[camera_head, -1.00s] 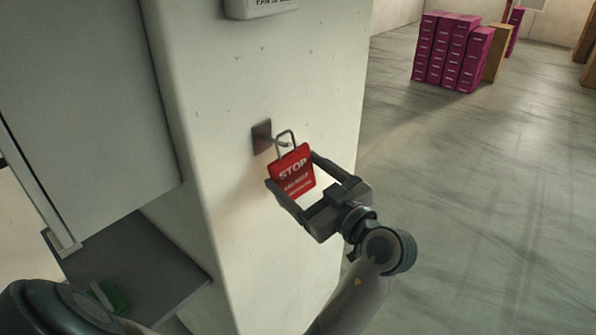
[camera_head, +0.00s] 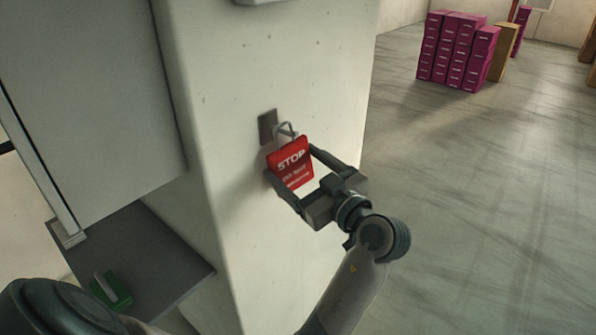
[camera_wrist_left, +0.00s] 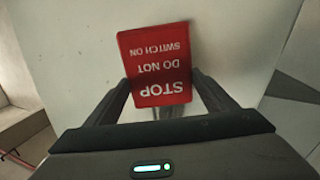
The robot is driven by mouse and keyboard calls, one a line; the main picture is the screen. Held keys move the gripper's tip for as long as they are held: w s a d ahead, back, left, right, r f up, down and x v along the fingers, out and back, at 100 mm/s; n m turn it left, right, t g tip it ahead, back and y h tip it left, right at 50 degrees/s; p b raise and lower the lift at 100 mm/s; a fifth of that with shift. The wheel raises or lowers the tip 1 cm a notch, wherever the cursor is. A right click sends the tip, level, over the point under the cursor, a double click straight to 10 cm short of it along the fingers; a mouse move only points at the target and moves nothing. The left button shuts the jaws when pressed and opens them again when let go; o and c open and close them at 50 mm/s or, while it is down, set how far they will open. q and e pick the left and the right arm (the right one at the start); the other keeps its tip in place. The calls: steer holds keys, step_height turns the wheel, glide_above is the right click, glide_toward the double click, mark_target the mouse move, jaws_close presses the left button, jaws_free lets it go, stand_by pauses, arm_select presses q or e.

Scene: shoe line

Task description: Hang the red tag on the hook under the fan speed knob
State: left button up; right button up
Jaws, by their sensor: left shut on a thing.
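The red tag (camera_head: 290,160) with white STOP lettering is held upright, slightly tilted, in front of the pale wall face. Its grey wire loop (camera_head: 287,131) sticks up at the top, by the dark hook plate (camera_head: 267,126) on the wall. Whether the loop is over the hook cannot be told. My left gripper (camera_head: 290,166) is shut on the tag, one finger at each side. In the left wrist view the tag (camera_wrist_left: 155,62) appears upside down between the fingers (camera_wrist_left: 162,92). The fan speed knob is out of view; my right gripper is not seen.
A grey shelf (camera_head: 150,245) at the left bears a green object (camera_head: 112,290). A grey cabinet panel (camera_head: 95,95) hangs above it. Stacked magenta boxes (camera_head: 450,50) stand far back on the floor. The floor (camera_head: 480,200) at the right is clear.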

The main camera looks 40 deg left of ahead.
arm_select(q)
steer(key=shift+d, duration=0.1)
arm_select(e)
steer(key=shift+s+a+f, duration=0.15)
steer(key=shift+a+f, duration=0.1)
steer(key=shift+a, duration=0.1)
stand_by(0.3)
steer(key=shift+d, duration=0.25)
arm_select(q)
steer(key=o, duration=1.2)
steer(key=shift+c, duration=0.2)
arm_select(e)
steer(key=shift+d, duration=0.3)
arm_select(q)
steer(key=shift+f, duration=0.1)
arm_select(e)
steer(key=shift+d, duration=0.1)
